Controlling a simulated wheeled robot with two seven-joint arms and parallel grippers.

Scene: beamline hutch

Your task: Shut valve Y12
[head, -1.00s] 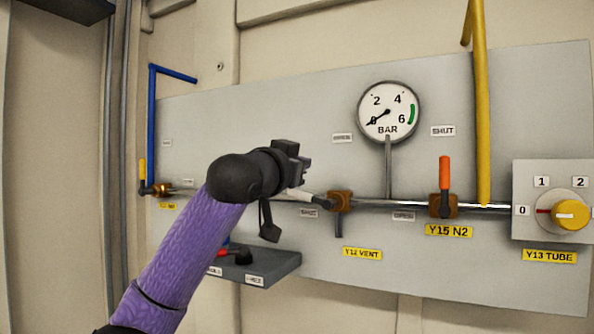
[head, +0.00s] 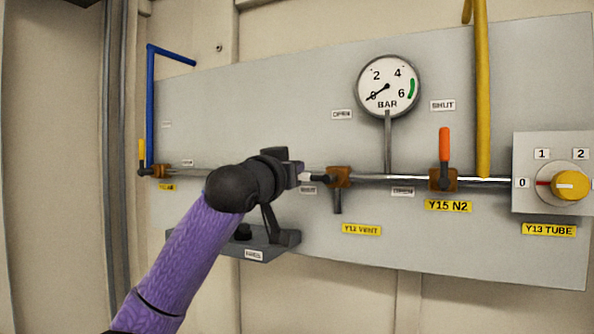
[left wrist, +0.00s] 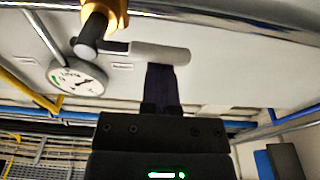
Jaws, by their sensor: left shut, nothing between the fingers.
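Valve Y12 VENT (head: 339,178) has a brown body on the pipe, above its yellow label (head: 362,230). Its lever with a pale grip (head: 307,177) points left, roughly along the pipe, by the SHUT tag (head: 308,190). The OPEN tag (head: 342,114) is above the valve. My left gripper (head: 301,168) is shut and empty at the lever's outer end, hiding part of the grip. In the left wrist view its closed fingers (left wrist: 161,85) end at the pale grip (left wrist: 160,53); I cannot tell whether they touch. My right gripper is not in view.
Right of Y12 stand valve Y15 N2 with an upright orange lever (head: 444,145) and the Y13 TUBE knob (head: 570,185). A pressure gauge (head: 388,87) rises above the pipe. A grey shelf (head: 262,250) juts out below my left wrist. A blue pipe (head: 150,105) is at far left.

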